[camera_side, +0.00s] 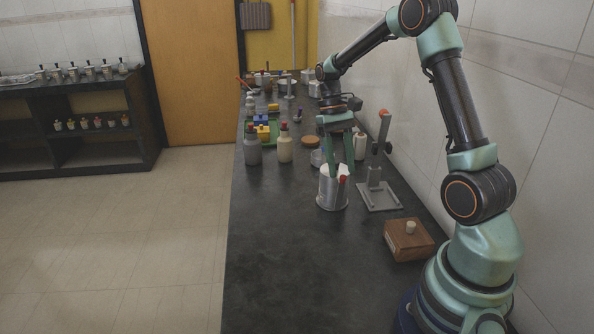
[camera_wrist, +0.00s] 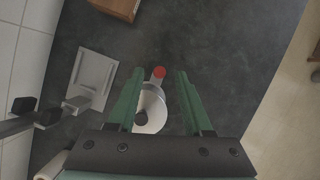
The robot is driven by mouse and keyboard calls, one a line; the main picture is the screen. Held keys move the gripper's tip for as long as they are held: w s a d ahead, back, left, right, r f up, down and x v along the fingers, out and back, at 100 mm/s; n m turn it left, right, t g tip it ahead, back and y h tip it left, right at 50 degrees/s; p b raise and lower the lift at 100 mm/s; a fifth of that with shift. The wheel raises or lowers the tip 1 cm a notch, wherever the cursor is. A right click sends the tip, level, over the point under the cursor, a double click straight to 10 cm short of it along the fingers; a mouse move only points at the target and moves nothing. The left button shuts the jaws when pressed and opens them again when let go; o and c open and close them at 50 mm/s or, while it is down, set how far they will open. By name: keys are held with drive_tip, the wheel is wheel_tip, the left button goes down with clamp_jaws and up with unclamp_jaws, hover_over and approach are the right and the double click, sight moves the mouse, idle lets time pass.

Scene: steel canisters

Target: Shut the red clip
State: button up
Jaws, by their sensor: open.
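A steel canister (camera_side: 327,192) with a white top stands upright on the dark counter. In the wrist view its round white lid (camera_wrist: 153,108) lies between my fingers, with a dark knob on it. The red clip (camera_side: 343,179) is at the canister's near right rim in the side view. I cannot tell the clip's exact angle. My gripper (camera_side: 339,168) is open, pointing down just above the canister, its green fingers (camera_wrist: 159,78) apart and holding nothing.
A grey stand (camera_side: 378,193) is close to the canister's right, near the wall. A wooden box (camera_side: 408,239) with a pale knob sits nearer. Bottles (camera_side: 285,145) and other items crowd the counter behind. The counter's front left (camera_side: 280,260) is clear.

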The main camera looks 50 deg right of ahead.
drive_tip(key=v, duration=1)
drive_tip(key=shift+r, duration=0.15)
drive_tip(key=c, duration=0.6)
drive_tip(key=shift+s+n, duration=0.1)
drive_tip(key=shift+n, duration=0.3)
clamp_jaws()
drive_tip(key=s+a+f+n+t+h, duration=0.1)
drive_tip(key=s+a+n+t, duration=0.2)
drive_tip(key=n, duration=1.1)
drive_tip(key=s+a+f+n+t+h, duration=0.15)
drive_tip(key=s+a+n, duration=0.3)
drive_tip(key=n, duration=1.05)
drive_tip(key=w+d+f, duration=0.2)
drive_tip(key=d+f, duration=0.1)
drive_tip(key=f, duration=0.5)
drive_tip(key=shift+d+f, duration=0.25)
drive_tip(key=shift+f, duration=0.1)
